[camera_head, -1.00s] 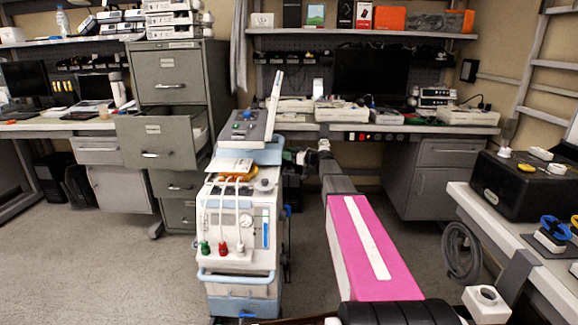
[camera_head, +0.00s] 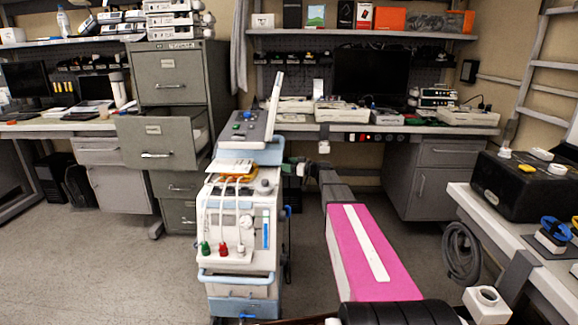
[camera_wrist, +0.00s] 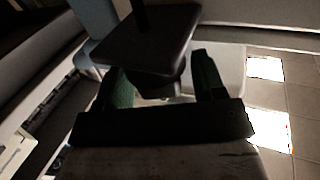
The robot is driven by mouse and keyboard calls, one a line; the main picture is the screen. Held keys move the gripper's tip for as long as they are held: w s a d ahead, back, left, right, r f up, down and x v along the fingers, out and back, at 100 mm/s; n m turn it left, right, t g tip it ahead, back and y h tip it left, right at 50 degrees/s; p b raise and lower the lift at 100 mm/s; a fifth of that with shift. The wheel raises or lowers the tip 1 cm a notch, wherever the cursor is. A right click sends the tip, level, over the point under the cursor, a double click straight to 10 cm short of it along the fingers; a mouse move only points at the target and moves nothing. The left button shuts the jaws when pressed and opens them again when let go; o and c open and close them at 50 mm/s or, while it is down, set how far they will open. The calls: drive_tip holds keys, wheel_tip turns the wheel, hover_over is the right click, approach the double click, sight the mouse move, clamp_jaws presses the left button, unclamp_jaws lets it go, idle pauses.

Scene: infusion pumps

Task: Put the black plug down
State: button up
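The black plug (camera_wrist: 145,42) shows large in the wrist view, a dark, flat-topped block with a thin dark piece rising from it. Its lower part sits between the two dark green fingers of my gripper (camera_wrist: 162,82). My gripper appears shut on it, though the contact faces are in shadow. In the head view my arm reaches forward, and its end is low, just right of the blue-and-white medical cart (camera_head: 240,225). The plug is too small and dark to make out there.
A desk (camera_head: 395,129) with instruments stands behind my arm. A grey filing cabinet (camera_head: 168,80) with an open drawer is behind the cart at left. A right-hand table (camera_head: 545,270) holds a black case (camera_head: 525,185). Floor between cart and left desk is clear.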

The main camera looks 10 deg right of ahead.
drive_tip(key=shift+r, duration=0.15)
drive_tip(key=v, duration=1.2)
drive_tip(key=s+a+f+m+g+h, duration=0.55)
drive_tip(key=s+a+f, duration=0.55)
drive_tip(key=s+f, duration=0.3)
drive_tip(key=s+f+m+g+h, duration=0.2)
drive_tip(key=s+f+h, duration=0.1)
drive_tip(key=s, duration=0.6)
drive_tip(key=s+d+f+m+g+h, duration=0.1)
drive_tip(key=s+f+m+g+h, duration=0.1)
drive_tip(key=s+h, duration=0.4)
drive_tip(key=s+f+m, duration=0.1)
drive_tip(key=s, duration=0.3)
drive_tip(key=shift+s+f+m, duration=0.3)
drive_tip(key=shift+m, duration=0.05)
drive_tip(key=shift+o, duration=0.5)
drive_tip(key=shift+g+h, duration=0.25)
